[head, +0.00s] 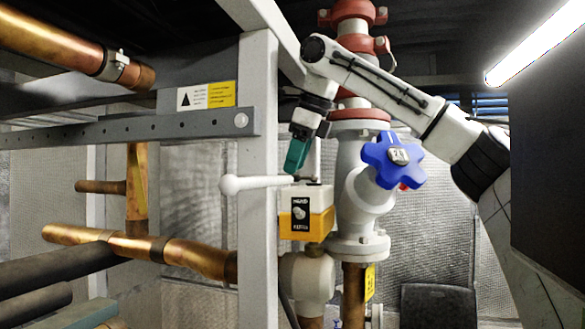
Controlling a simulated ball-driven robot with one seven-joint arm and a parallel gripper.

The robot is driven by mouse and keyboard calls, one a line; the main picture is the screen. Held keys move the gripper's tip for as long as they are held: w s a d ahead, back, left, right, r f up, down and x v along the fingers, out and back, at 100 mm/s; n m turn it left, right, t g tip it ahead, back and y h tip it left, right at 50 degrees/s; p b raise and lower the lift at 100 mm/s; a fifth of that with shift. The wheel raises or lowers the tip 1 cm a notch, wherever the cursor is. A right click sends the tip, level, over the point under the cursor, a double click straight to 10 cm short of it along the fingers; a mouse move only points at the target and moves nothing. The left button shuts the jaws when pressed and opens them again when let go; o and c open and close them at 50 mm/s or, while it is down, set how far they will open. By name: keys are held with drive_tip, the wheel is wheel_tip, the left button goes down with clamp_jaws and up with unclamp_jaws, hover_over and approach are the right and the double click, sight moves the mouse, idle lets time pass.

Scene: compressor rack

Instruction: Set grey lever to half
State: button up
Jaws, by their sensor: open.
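The grey lever (256,183) looks pale, nearly white, with a rounded knob at its left end. It lies about level and points left from the top of a small valve box (306,222) with a yellow lower part and a black label. My gripper (292,172) has teal fingers and comes down from above, just over the lever's right part near its pivot. The fingers overlap in this view, so the gap between them is hidden. I cannot tell whether they touch the lever.
A blue star-shaped handwheel (394,160) sits on a grey pipe fitting to the right. A grey upright post (257,120) and a perforated rail (140,128) stand to the left. Copper pipes (150,249) run at lower left. A red-flanged pipe (354,12) rises behind my arm.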

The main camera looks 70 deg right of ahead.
drive_tip(key=shift+x, duration=1)
clamp_jaws()
